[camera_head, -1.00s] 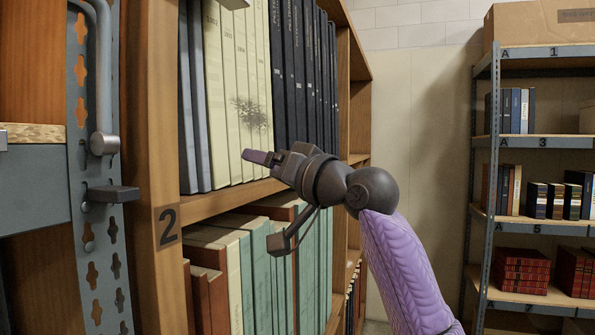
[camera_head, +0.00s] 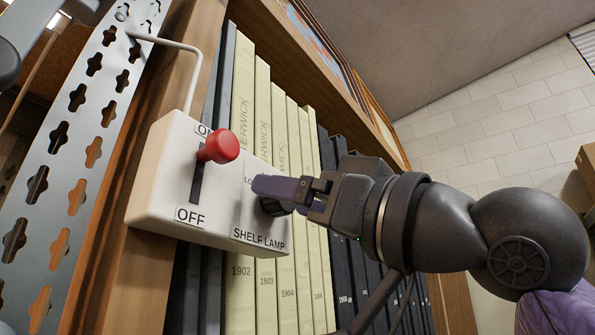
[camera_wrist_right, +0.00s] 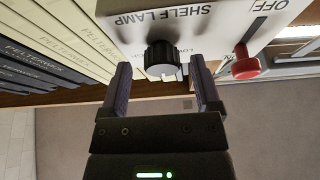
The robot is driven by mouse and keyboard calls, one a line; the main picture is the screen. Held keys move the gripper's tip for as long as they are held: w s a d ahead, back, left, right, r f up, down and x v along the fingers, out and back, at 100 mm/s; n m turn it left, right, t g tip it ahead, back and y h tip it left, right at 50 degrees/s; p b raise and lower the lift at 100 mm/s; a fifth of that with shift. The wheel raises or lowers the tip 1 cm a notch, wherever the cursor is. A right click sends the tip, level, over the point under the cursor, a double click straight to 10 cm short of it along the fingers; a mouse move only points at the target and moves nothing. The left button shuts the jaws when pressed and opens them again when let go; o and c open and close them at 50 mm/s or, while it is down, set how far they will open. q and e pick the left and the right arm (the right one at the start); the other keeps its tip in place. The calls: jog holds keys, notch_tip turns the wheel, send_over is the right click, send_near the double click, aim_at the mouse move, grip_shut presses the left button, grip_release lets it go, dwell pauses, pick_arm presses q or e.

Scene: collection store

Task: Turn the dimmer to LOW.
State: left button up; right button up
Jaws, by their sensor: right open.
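A white switch box (camera_head: 160,190) labelled SHELF LAMP is fixed to the shelf upright. It carries a red-knobbed lever (camera_head: 219,147) in a slot marked ON and OFF; the knob is near the ON end. The black ribbed dimmer knob (camera_wrist_right: 161,58) shows in the right wrist view, with a partly hidden "LO" label beside it. My right gripper (camera_wrist_right: 163,85) is open, its two purple-grey fingers on either side of the knob. Contact cannot be told. In the head view the right gripper (camera_head: 285,190) mostly covers the dimmer. My left gripper is not in view.
Rows of cream binders (camera_head: 262,110) and dark binders (camera_head: 340,150) stand on the wooden shelf behind the box. A perforated metal post (camera_head: 75,140) stands to the left. A cable (camera_head: 185,45) runs up from the box. The brick wall (camera_head: 480,120) lies beyond.

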jog(key=shift+s+a, duration=0.15)
jog(key=c, duration=0.5)
grip_shut()
jog(key=shift+n, duration=0.4)
jog(key=shift+w+r+n+g+y, duration=0.1)
jog(key=shift+n+g+y, duration=0.15)
jog(key=shift+n+g, duration=1.55)
jog(key=shift+w+f+n+g+y, duration=0.15)
jog(key=shift+n+g, duration=0.45)
jog(key=shift+n, duration=2.4)
jog(key=shift+r+n+g+y, duration=0.25)
jog(key=shift+n+g, duration=0.95)
jog(key=shift+n, duration=1.2)
jog(key=shift+f, duration=0.1)
